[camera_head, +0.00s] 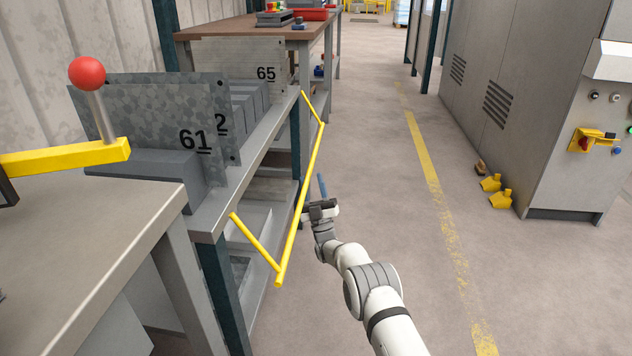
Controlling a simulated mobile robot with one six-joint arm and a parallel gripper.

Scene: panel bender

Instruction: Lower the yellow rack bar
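The yellow rack bar (300,205) is a thin U-shaped bar on the front of the grey rack (205,225). Its two short arms join the rack's front edge, and its long section sticks out over the aisle, slanting outward and somewhat down from the shelf edge. My gripper (321,196) is just right of the long section, around its middle. A thin blue part of the gripper points up and away. The fingers are small and seen from behind, so I cannot tell whether they touch the bar or how wide they are apart.
Upright metal plates marked 61 (150,115) and 65 (240,62) stand in the rack. A red-knobbed lever (88,75) with a yellow arm is at left above a grey table (80,225). A grey cabinet (530,110) with yellow pedals (500,197) stands right.

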